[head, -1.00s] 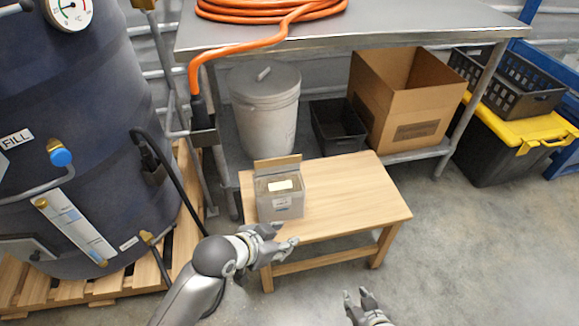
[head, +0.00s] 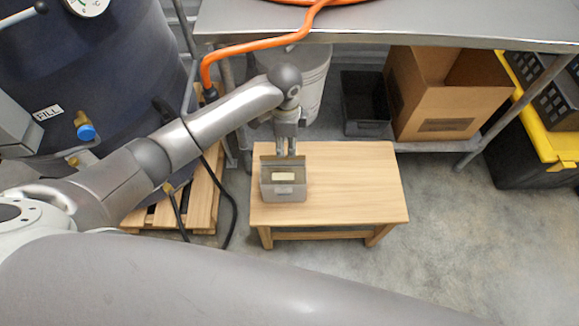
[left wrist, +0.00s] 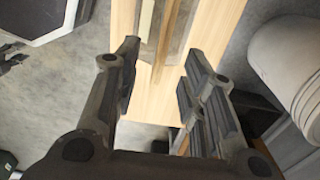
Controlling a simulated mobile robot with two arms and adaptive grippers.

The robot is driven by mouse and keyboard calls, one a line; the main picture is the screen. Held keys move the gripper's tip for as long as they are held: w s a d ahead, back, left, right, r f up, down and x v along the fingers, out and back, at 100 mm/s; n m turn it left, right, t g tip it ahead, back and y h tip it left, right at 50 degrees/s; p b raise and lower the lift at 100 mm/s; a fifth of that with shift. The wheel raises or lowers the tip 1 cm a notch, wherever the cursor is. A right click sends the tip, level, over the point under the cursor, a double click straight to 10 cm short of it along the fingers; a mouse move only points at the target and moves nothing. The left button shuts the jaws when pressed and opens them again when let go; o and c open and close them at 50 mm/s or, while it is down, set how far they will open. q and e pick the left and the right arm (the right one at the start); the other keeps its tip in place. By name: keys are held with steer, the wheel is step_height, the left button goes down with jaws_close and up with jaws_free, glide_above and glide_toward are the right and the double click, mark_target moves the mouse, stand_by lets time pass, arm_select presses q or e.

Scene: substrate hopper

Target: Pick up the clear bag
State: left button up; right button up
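The clear bag (head: 284,192) stands on the left part of a small wooden bench (head: 345,190), with a brown strip along its top and a pale label on it. In the left wrist view, its brown top edge (left wrist: 165,28) lies just beyond my fingertips, roughly between them. My left gripper (head: 290,152) points down at the bag's back edge. In the left wrist view, the left gripper (left wrist: 161,62) is open, with bench wood showing between its fingers. Whether a finger touches the bag I cannot tell. My right gripper is not in view.
A steel table (head: 400,25) with an orange hose (head: 260,45) stands behind the bench. Beneath it are a white bucket (head: 312,85), a black bin (head: 363,105) and a cardboard box (head: 435,100). A dark tank (head: 100,70) is at left. The bench's right side is clear.

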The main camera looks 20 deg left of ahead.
mark_target(283, 160)
arm_select(q)
step_height(283, 160, down, 5)
steer(key=shift+a+f, duration=0.1)
steer(key=shift+f, duration=0.05)
steer(key=f, duration=0.2)
steer(key=a+f, duration=0.1)
steer(key=f, duration=0.1)
steer(key=shift+b, duration=0.35)
steer(key=shift+f, duration=0.7)
steer(key=shift+c, duration=0.4)
jaws_close()
steer(key=shift+w+r, duration=0.15)
